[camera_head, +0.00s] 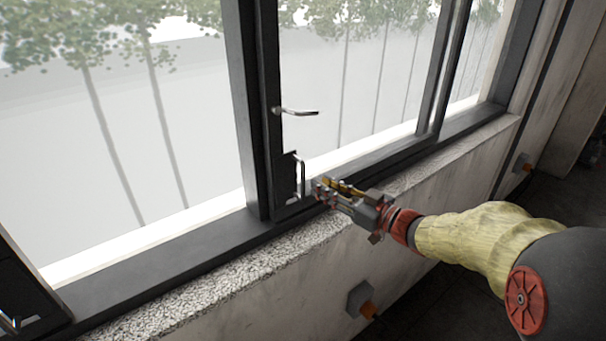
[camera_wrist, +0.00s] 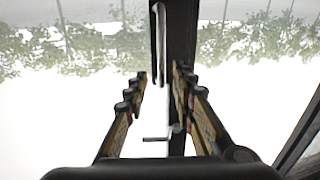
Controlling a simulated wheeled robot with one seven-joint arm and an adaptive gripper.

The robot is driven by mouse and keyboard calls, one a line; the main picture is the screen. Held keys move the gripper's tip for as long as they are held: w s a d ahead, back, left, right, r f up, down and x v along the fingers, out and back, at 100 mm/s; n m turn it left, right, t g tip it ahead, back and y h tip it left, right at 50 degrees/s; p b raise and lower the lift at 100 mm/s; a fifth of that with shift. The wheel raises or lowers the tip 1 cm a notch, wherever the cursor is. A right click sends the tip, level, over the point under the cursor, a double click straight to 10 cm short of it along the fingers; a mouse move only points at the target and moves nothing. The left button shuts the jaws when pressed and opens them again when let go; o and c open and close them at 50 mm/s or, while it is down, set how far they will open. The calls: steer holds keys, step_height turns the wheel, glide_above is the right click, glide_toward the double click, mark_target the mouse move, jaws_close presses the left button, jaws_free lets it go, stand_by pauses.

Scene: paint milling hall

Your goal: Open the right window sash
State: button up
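The right window sash has a dark left stile (camera_head: 268,75), which stands beside another dark upright (camera_head: 243,100). A thin metal lever (camera_head: 297,112) sticks out from this stile, pointing right. Below it, a bowed pull handle (camera_head: 302,176) stands on a dark plate near the sash's bottom corner. My gripper (camera_head: 322,188) is just right of the pull handle, low over the sill. In the wrist view, which looks upside down, my gripper (camera_wrist: 160,75) is open and empty. The pull handle (camera_wrist: 158,42) appears beyond the fingertips, roughly between them; contact is not visible. The lever (camera_wrist: 156,139) shows lower.
A speckled stone sill (camera_head: 225,285) runs under the dark bottom rail (camera_head: 165,270). A dark upright (camera_head: 440,70) stands farther right. A grey box with an orange part (camera_head: 360,300) sits on the wall below. Another dark stile with hardware (camera_head: 18,290) is at lower left.

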steer(key=p, duration=0.1)
glide_above(303, 196)
steer(key=shift+w+r, duration=0.2)
steer(key=shift+w, duration=0.2)
steer(key=shift+c, duration=1.2)
steer(key=c, duration=0.4)
jaws_close()
